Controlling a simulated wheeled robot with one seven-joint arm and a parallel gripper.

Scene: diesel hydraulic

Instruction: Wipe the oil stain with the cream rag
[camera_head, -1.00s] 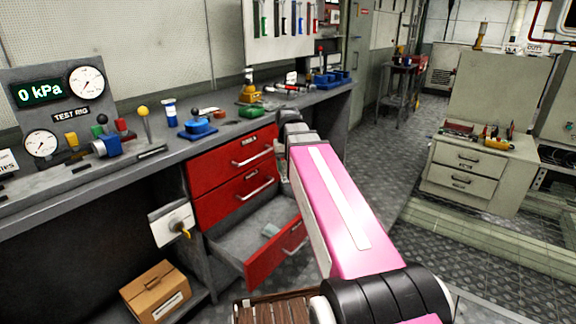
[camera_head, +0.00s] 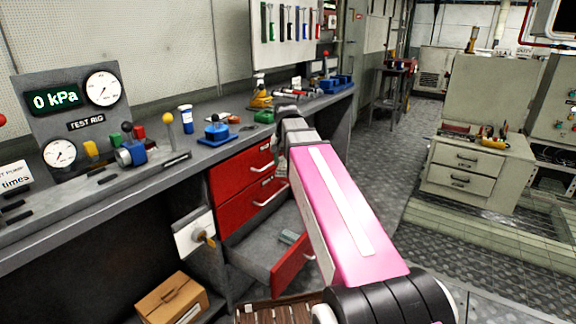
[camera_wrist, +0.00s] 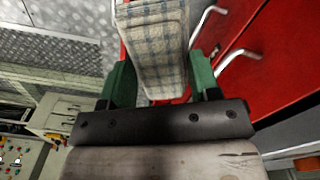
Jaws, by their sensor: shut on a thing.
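In the wrist view, my gripper (camera_wrist: 160,82) has its green fingers shut on the cream rag (camera_wrist: 156,45), a thick folded cloth with a pale check pattern. The rag hangs between the fingers, in front of the red drawer fronts. In the head view, my pink arm reaches toward the red drawers, and it hides the gripper and the rag. I cannot make out an oil stain in either view.
The lowest red drawer (camera_head: 293,264) is pulled open, with a small grey-green thing (camera_head: 288,237) inside. The grey workbench (camera_head: 105,192) holds the test rig (camera_head: 72,100) and several tools. A cardboard box (camera_head: 172,297) sits underneath.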

